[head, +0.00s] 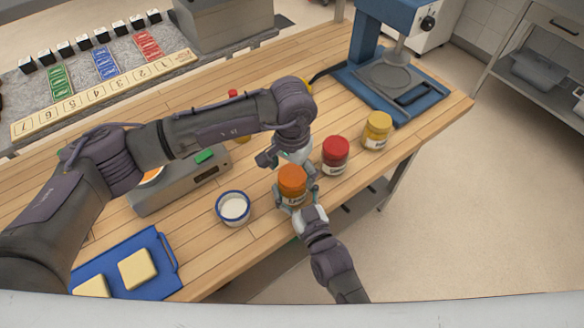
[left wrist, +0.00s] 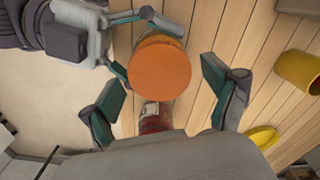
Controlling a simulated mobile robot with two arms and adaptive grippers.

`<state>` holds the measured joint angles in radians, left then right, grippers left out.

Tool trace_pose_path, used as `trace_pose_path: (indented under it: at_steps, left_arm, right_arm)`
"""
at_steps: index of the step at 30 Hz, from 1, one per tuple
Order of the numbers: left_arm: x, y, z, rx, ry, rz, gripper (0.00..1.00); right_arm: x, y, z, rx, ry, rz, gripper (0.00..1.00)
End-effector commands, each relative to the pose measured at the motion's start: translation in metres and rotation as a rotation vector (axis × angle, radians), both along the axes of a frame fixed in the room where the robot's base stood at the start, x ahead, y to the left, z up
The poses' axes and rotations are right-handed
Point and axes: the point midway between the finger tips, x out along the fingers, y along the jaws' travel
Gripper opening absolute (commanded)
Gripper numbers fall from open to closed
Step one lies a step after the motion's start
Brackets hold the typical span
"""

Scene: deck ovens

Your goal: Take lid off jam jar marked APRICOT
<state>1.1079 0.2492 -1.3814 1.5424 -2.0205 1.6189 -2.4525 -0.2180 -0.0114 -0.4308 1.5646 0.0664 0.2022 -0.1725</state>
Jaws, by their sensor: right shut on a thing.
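A jar with an orange lid (head: 292,178) stands near the table's front edge, lid on; its label is too small to read. My right gripper (head: 298,196) is shut around the jar's body. My left gripper (head: 274,160) is just behind and above this jar. In the left wrist view its two fingers (left wrist: 165,102) are spread wide and empty, with the orange lid (left wrist: 160,67) beyond them, apart from both. A red-lidded jar (head: 335,154) and a yellow-lidded jar (head: 377,130) stand to the right, labels unreadable.
A white bowl with a blue rim (head: 233,207) is left of the orange-lidded jar. A grey scale (head: 180,185) lies behind it, partly under my left arm. A blue tray (head: 150,242) is front left. A blue press (head: 385,70) stands at the back right.

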Motion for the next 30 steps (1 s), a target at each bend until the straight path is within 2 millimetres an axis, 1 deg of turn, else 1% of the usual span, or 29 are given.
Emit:
trace_pose_path:
  at_steps: [1, 2, 3, 10, 14, 17, 20, 30]
  left_arm:
    - [-0.0001, -0.0001, 0.0, 0.0, 0.0, 0.0, 0.77]
    - [-0.0001, -0.0001, 0.0001, 0.0, 0.0, 0.0, 0.72]
    - [-0.0001, -0.0001, 0.0001, 0.0, 0.0, 0.0, 0.65]
    - [0.0001, 0.0001, 0.0002, 0.0, 0.0, 0.0, 0.27]
    - [0.0002, 0.0001, 0.0003, 0.0, 0.0, 0.033, 0.26]
    - [0.0004, 0.0005, 0.0004, 0.001, -0.001, 0.166, 0.26]
    - [0.0004, 0.0006, 0.0002, 0.001, 0.0, 0.394, 0.26]
    - [0.0002, 0.0006, 0.0009, 0.0, 0.001, 1.264, 0.26]
  right_arm:
    - [-0.0002, -0.0003, -0.0009, -0.002, 0.001, 0.0, 0.0]
    - [-0.0002, -0.0003, -0.0009, -0.002, 0.001, 0.0, 0.0]
    - [-0.0002, -0.0003, -0.0009, -0.002, 0.001, 0.0, 0.0]
    - [-0.0002, -0.0003, -0.0009, -0.002, 0.001, 0.0, 0.0]
    - [-0.0003, -0.0003, -0.001, -0.002, 0.001, 0.0, 0.0]
    - [-0.0003, -0.0003, -0.001, -0.002, 0.001, 0.0, 0.0]
    - [-0.0003, -0.0003, -0.001, -0.002, 0.001, 0.0, 0.0]
    - [-0.0003, -0.0003, -0.001, -0.002, 0.001, 0.0, 0.0]
